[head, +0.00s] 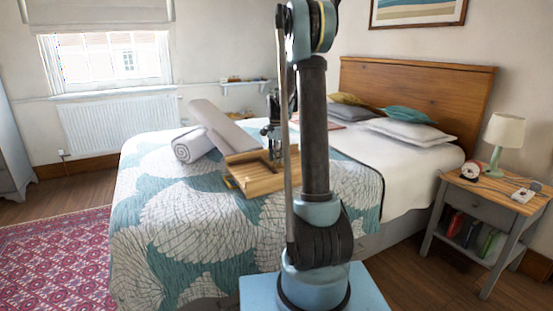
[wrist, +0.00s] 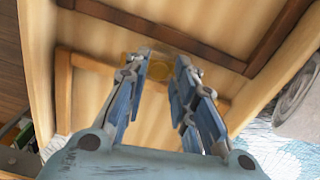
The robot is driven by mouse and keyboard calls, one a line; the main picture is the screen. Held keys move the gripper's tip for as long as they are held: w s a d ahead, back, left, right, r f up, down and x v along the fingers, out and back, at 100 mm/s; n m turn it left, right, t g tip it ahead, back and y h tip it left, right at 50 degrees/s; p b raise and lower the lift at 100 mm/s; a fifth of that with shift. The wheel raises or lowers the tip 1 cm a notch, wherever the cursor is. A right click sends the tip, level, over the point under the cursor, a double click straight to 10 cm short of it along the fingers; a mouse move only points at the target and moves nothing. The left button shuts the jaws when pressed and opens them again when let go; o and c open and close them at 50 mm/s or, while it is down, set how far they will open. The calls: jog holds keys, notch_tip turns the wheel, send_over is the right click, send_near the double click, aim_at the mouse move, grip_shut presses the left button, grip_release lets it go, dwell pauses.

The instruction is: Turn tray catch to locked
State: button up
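The wooden tray (head: 268,184) lies on the bed, just left of my arm in the head view. In the wrist view its pale boards (wrist: 95,95) and darker brown bars (wrist: 150,30) fill most of the picture. A round, brass-coloured piece, likely the tray catch (wrist: 158,72), shows between and beyond my fingertips. My gripper (wrist: 162,62) is open, its two blue fingers apart with nothing seen between them but the catch and boards behind. I cannot tell whether the fingers touch the catch, or which way it is turned. In the head view my gripper (head: 270,132) is above the tray, partly hidden by my arm.
Rolled grey bedding (head: 194,147) lies on the bed (head: 165,225) left of the tray. Pillows (head: 405,130) lie at the headboard. A nightstand (head: 490,205) with a lamp (head: 505,132) stands at right. The floor by the patterned rug (head: 60,250) is clear.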

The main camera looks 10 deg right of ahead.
grip_shut()
jog(key=shift+n, duration=0.3)
jog(key=n, duration=1.1)
jog(key=shift+n, duration=2.3)
jog(key=o, duration=0.6)
grip_release()
